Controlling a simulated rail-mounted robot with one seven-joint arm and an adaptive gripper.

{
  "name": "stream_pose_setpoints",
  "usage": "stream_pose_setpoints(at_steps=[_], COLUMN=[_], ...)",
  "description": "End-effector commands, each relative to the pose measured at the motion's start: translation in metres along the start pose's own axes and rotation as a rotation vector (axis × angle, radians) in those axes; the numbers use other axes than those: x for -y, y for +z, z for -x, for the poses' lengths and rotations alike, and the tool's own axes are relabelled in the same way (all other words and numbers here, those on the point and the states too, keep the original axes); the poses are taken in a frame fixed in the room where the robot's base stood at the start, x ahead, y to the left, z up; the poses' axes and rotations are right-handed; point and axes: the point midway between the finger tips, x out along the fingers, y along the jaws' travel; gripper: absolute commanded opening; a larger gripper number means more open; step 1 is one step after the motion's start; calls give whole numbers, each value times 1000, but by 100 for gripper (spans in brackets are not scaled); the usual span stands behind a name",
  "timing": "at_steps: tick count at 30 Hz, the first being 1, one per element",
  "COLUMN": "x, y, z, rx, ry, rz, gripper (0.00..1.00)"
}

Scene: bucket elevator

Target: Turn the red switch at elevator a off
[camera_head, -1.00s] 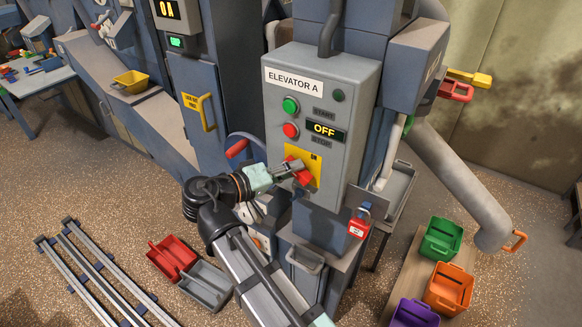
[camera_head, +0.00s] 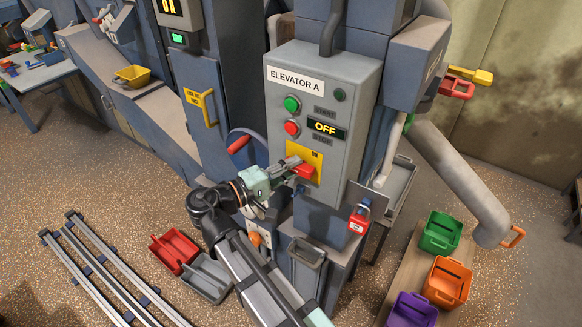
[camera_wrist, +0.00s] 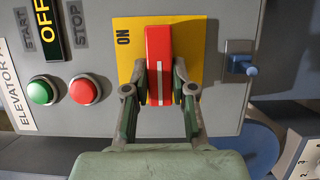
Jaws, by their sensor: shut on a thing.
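The red switch (camera_head: 304,171) is a red handle on a yellow plate (camera_head: 292,148) on the ELEVATOR A panel (camera_head: 355,90). Its handle lies about level across the plate in the head view. In the wrist view the red switch (camera_wrist: 159,50) stands upright in the picture, with a white line along it and ON printed to its left on the yellow plate (camera_wrist: 205,32). My gripper (camera_head: 294,167) reaches it from the left. In the wrist view my gripper (camera_wrist: 160,90) is shut on the handle, one finger on each side. The display (camera_head: 325,128) reads OFF.
Green (camera_head: 292,104) and red (camera_head: 292,127) buttons sit above the switch. In the wrist view a small blue peg (camera_wrist: 250,70) sticks out right of the plate. Bins (camera_head: 440,233) stand lower right.

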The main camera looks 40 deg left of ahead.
Motion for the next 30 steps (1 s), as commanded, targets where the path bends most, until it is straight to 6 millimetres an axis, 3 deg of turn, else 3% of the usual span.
stream_pose_setpoints(at_steps=[8,9,11,23,30], x=[0,0,0,0,0], y=[0,0,0,0,-1], z=[0,0,0,4,36], rx=[-1,-1,-1,-1,-3], ry=[2,1,1,0,0], rz=[3,3,3,1,1], gripper=[0,28,50,50,50])
